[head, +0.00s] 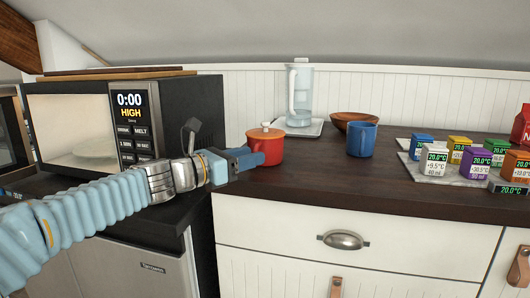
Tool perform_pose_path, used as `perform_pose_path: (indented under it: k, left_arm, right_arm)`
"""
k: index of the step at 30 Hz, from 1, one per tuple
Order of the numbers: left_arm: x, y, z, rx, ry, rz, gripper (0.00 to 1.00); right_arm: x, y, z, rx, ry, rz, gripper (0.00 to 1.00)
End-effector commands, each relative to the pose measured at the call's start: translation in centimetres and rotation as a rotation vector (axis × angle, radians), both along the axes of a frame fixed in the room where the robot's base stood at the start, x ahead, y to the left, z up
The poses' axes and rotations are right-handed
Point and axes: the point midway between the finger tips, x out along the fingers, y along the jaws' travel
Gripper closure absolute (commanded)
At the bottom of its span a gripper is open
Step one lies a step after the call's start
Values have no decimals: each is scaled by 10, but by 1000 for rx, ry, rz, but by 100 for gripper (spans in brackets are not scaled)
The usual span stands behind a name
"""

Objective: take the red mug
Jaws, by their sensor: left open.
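My left gripper (251,158) reaches in from the left. Its blue fingers are at the vessel's left side and hide part of that side. The gripper is open; whether the fingers touch the vessel or go around it I cannot tell. A blue mug (361,140) stands to the right, apart from the vessel. My right gripper is not in view.
A microwave (190,106) stands at the left. A clear pitcher (299,95) and a wooden bowl (353,120) stand behind. Several small coloured boxes with labels, one purple (474,163), sit at the right. The counter (340,178) in front of the blue mug is clear.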

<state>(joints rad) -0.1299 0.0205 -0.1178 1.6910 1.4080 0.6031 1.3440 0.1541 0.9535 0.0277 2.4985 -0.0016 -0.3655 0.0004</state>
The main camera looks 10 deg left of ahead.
Motion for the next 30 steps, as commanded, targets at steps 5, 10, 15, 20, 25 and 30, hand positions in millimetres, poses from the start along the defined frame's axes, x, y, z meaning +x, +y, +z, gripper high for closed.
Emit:
perform_pose_path:
  k: [5,10,15,20,25,30]
  left_arm:
    - [2,-2,0,0,0,1,57]
    - [2,-1,0,0,0,1,72]
    - [2,-1,0,0,0,0,98]
    - [2,-1,0,0,0,0,100]
    - [2,-1,0,-1,-1,0,100]
    - [2,-2,1,0,-1,0,100]
  right_arm:
    - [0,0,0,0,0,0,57]
    - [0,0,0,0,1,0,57]
    - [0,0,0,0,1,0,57]
    - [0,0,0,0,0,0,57]
    - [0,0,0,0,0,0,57]
    - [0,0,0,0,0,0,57]
